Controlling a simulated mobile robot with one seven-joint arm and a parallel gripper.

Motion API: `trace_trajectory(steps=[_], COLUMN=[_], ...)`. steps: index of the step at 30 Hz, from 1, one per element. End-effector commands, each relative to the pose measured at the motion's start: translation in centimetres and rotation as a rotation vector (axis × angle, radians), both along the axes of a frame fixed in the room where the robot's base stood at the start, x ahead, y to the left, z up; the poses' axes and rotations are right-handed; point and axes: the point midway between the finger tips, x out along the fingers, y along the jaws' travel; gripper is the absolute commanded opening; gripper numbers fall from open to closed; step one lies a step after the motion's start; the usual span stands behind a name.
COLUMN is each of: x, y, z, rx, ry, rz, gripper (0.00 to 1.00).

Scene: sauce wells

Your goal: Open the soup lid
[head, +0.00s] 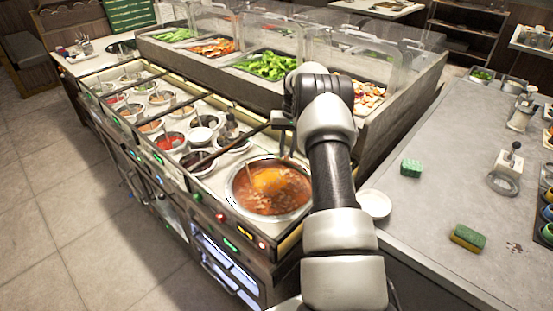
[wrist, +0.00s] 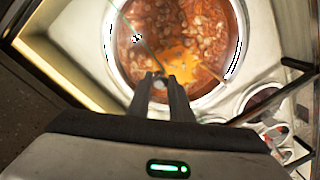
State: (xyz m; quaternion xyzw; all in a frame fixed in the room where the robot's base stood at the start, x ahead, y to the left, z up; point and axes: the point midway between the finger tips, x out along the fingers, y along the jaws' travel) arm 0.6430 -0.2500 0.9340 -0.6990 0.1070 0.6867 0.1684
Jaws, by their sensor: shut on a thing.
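The soup pot (head: 236,205) is a round, metal-rimmed well of red-orange soup at the front right end of the counter. In the wrist view its pale rim (wrist: 112,62) surrounds the chunky soup, with an orange patch near the middle. The soup lid is hard to make out; it looks clear, and I cannot tell its edges or its angle. My gripper (head: 283,152) is over the far side of the pot. In the wrist view my gripper (wrist: 160,82) is shut on a small pale piece, apparently the lid's knob. My arm hides part of the counter.
Several small sauce wells (head: 170,141) line the counter left of the pot. Clear guards (head: 335,45) cover salad trays behind. A small white bowl (head: 374,204) is right of my arm.

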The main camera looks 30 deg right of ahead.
Motion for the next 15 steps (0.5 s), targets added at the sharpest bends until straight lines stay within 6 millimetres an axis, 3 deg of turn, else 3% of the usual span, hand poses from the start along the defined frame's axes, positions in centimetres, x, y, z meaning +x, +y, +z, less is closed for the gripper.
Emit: trace_trajectory(steps=[5,15], x=[0.39,0.48], y=[-1.28,-1.49], z=[-0.06,-0.02], rx=[-0.003,-0.001], ry=[0.001,0.003], rz=[-0.001,-0.001], gripper=[0.00,0.00])
